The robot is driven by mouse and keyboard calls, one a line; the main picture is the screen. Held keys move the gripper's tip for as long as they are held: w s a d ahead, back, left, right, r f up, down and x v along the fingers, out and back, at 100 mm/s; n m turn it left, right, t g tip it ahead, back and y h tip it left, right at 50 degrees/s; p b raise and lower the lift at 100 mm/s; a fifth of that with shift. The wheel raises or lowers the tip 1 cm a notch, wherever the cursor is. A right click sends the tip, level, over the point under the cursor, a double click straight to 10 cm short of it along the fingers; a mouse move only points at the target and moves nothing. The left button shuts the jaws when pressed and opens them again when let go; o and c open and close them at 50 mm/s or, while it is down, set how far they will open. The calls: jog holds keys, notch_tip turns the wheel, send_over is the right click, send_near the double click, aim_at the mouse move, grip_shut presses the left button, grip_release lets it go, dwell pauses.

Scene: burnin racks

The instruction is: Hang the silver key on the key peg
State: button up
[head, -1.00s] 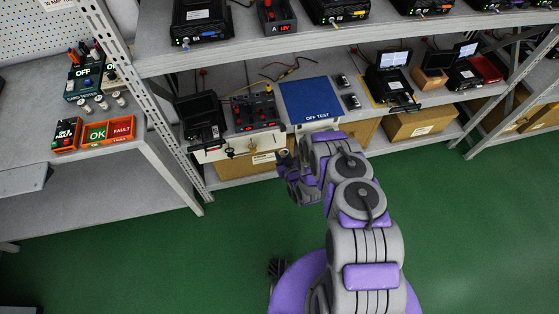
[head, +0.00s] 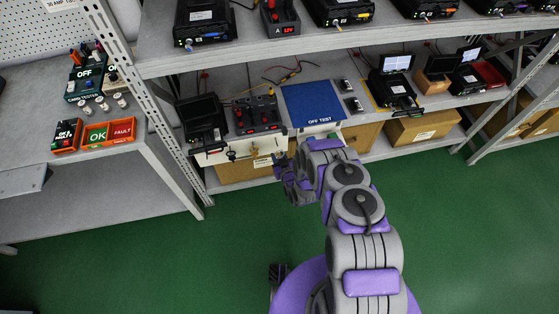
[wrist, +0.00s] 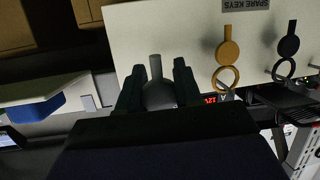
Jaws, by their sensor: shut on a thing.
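My gripper (wrist: 159,72) is shut on the silver key (wrist: 158,92), whose grey stem and rounded head show between the two dark fingers in the wrist view. The pale key board (wrist: 185,40) lies just beyond the fingertips. I cannot tell whether the key touches it. A brass key (wrist: 228,52) and a black key (wrist: 288,45) hang on this board, to the right of my fingers. In the head view my gripper (head: 282,166) is at the right end of the board (head: 213,158), near the brass key (head: 254,153). The key peg for the silver key cannot be made out.
A shelf above the board holds a switch box (head: 257,115), a black device (head: 203,120) and a blue mat (head: 312,103). Cardboard boxes (head: 424,126) stand on the lower shelf. A metal rack post (head: 150,110) rises to the left. The green floor (head: 130,250) is clear.

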aim_at(274, 144)
jog(key=shift+w+a+f+b, duration=0.15)
jog(key=shift+w+b, duration=0.1)
jog(key=shift+w, duration=0.35)
jog(key=shift+w+a+b, duration=0.2)
jog(key=shift+w+b, duration=0.1)
jog(key=shift+w, duration=0.3)
jog(key=shift+w+a+f+b, duration=0.15)
jog(key=shift+w+b, duration=0.1)
jog(key=shift+w, duration=0.35)
jog(key=shift+w+a, duration=0.1)
jog(key=shift+w, duration=0.25)
jog(key=shift+w+b, duration=0.1)
jog(key=shift+b, duration=0.2)
jog(key=shift+w, duration=0.1)
